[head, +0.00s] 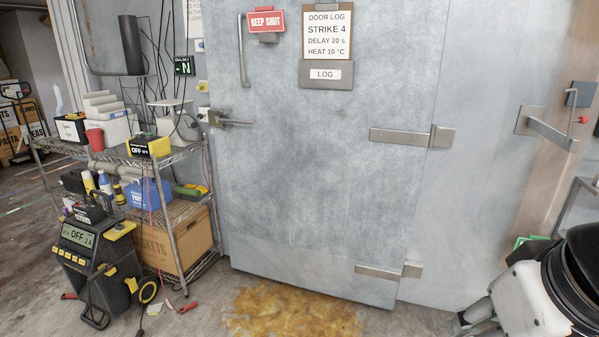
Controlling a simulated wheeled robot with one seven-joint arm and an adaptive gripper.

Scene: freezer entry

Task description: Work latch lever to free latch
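The latch lever (236,122) is a grey metal handle on the left edge of the large frosted freezer door (320,170). It points right, roughly level, from a latch body (216,117) at the door's edge. The door looks closed in its frame. Parts of my own arm, white and black, show in the lower right corner, far from the lever. Nothing touches the lever.
A wire shelf (180,155) with boxes, a scale and bottles stands close left of the latch. A welder-like black unit (90,260) stands before it. A yellow-brown spill or ice patch (290,312) lies below the door. A long vertical pull handle (242,50) is above the lever.

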